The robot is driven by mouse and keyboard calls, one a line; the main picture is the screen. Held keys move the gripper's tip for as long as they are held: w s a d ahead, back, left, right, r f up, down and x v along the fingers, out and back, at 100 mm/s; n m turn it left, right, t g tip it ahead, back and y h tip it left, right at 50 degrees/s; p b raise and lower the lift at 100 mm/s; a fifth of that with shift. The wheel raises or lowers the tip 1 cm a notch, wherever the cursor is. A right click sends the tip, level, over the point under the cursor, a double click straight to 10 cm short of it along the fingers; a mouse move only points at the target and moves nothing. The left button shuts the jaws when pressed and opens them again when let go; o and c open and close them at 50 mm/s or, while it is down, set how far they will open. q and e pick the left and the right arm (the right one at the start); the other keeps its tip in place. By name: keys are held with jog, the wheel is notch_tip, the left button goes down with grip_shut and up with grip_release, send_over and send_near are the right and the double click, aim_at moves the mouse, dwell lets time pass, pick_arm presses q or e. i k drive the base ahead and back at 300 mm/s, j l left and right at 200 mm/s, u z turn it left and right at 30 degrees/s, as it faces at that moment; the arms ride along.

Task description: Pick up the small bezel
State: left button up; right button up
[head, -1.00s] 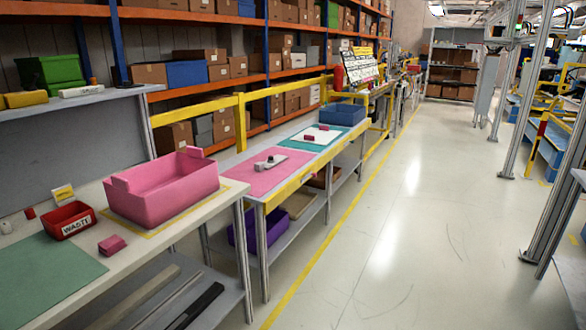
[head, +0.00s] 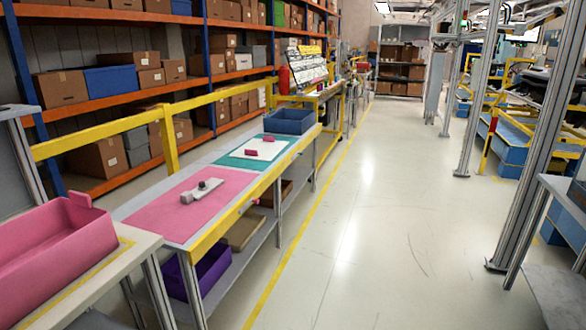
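Two small pink parts, one at the back (head: 268,138) and one nearer (head: 252,153), lie on a white sheet (head: 266,148) on the far workbench. They are too small for me to tell whether either is the small bezel. A light grey part with a dark knob (head: 202,190) lies on the pink mat (head: 160,208) of the same bench. A large pink bin (head: 40,262) stands on the near bench at the lower left, cut off by the frame edge. Neither of my grippers is in view.
A blue bin (head: 289,121) stands at the far end of the workbench. A purple bin (head: 200,272) sits on its lower shelf. A yellow rail (head: 100,133) runs behind. Clear floor (head: 370,220) lies to the right, with metal posts (head: 480,90) beyond.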

aim_at(187, 197)
jog(key=i, duration=1.15)
jog(key=i+u, duration=0.1)
jog(key=i, duration=0.45)
jog(key=i+l+u, duration=0.1)
jog(key=i, duration=0.5)
jog(key=i+l+u, duration=0.2)
jog(key=i+u, duration=0.15)
jog(key=i, duration=0.15)
jog(key=i+l+u, duration=0.3)
jog(key=i+l, duration=0.05)
jog(key=i, duration=0.1)
